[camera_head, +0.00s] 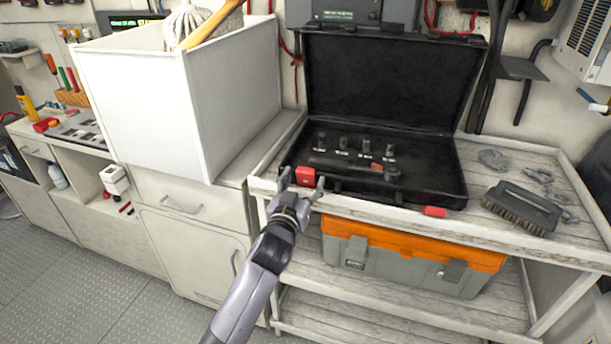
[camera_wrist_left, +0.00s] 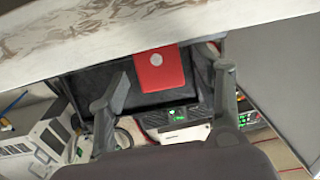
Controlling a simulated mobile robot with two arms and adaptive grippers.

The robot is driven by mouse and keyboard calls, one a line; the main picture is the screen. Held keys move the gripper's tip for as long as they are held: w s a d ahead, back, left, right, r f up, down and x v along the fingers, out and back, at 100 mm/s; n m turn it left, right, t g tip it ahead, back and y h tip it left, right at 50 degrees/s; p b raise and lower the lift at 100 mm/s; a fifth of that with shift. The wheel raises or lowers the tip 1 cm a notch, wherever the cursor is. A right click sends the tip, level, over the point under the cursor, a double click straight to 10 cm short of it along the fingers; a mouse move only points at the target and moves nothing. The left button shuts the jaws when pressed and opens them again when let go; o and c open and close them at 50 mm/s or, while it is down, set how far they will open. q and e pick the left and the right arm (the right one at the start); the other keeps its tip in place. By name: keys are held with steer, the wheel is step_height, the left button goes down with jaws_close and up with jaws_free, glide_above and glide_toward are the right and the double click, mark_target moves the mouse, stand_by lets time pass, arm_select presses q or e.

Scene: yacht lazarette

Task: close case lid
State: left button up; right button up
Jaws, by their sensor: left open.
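The black case (camera_head: 448,160) lies open on a whitewashed wooden bench, its lid (camera_head: 392,82) standing upright at the back. Two red latches show on its front edge: the left latch (camera_head: 306,174) and the right latch (camera_head: 434,211). My left gripper (camera_head: 302,184) is open at the case's front left, with its fingers on either side of the left latch. In the left wrist view the red latch (camera_wrist_left: 162,72) shows between the spread fingers of my left gripper (camera_wrist_left: 164,82). I cannot tell whether they touch it. My right gripper is not in view.
Several small dark knobs and a dark tool (camera_head: 345,165) lie in the case. A black brush (camera_head: 522,207) is on the bench to its right. A grey toolbox with an orange lid (camera_head: 415,242) sits underneath. A tall white bin (camera_head: 140,105) stands left of the case.

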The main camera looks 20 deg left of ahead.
arm_select(q)
steer(key=shift+w, duration=1.1)
steer(key=shift+c, duration=0.4)
jaws_close()
